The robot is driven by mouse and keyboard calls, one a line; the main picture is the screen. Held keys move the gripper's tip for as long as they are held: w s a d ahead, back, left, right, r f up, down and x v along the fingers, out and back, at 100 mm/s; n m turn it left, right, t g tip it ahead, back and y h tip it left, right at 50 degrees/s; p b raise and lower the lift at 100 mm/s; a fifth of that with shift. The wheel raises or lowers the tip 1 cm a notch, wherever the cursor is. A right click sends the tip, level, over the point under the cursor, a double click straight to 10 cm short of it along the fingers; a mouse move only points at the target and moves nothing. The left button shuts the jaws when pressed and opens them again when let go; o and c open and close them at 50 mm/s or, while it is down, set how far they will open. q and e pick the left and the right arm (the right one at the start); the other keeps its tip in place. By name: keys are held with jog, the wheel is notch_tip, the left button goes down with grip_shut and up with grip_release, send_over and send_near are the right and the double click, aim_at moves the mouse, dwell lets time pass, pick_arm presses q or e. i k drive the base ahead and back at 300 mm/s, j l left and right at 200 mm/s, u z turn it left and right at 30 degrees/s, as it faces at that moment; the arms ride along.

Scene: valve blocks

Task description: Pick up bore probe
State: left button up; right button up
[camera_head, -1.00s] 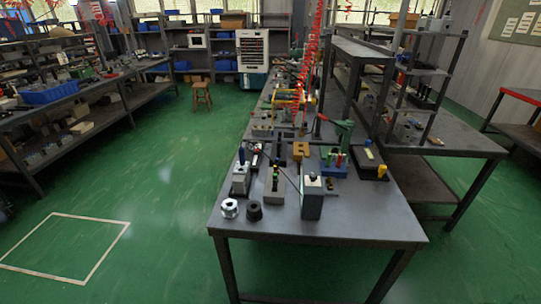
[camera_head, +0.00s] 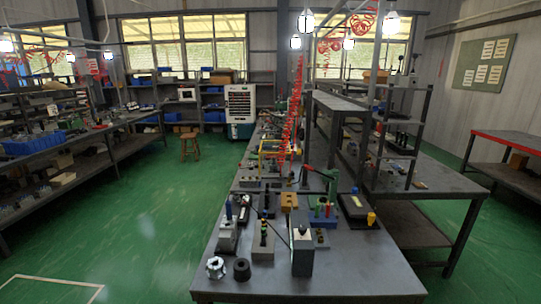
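No gripper of mine shows in the head view. I cannot tell for sure which item is the bore probe. Candidates stand near the front of the central workbench (camera_head: 330,284). A slim upright piece with a blue top (camera_head: 228,209) stands on a light grey block (camera_head: 227,238) at the left. A dark upright piece with green and yellow bands (camera_head: 263,232) stands in a grey block (camera_head: 263,250) beside it. A tall grey box (camera_head: 302,256) with a dark knob on top stands to their right, and a thin dark cable runs near it.
A silvery ring part (camera_head: 215,268) and a black ring (camera_head: 242,269) lie at the front left. A brass-coloured block (camera_head: 289,201), a green hand press (camera_head: 325,190) and a dark plate with a yellow piece (camera_head: 358,208) stand behind. The bench's front right is bare. Green floor left of the bench is open.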

aim_at(228, 204)
jog(key=j+z, duration=0.2)
jog(key=j, duration=0.25)
jog(key=j+z, duration=0.25)
jog(key=j, duration=0.25)
jog(key=k+j+z, duration=0.2)
jog(key=j, duration=0.25)
jog(key=j+z, duration=0.25)
jog(key=j, duration=0.2)
jog(key=k+j+z, duration=0.2)
jog(key=j, duration=0.2)
jog(key=k+j+z, duration=0.1)
jog(key=j+z, duration=0.15)
jog(key=j, duration=0.2)
jog(key=k+j+z, duration=0.2)
jog(key=k+j, duration=0.05)
jog(key=j, duration=0.1)
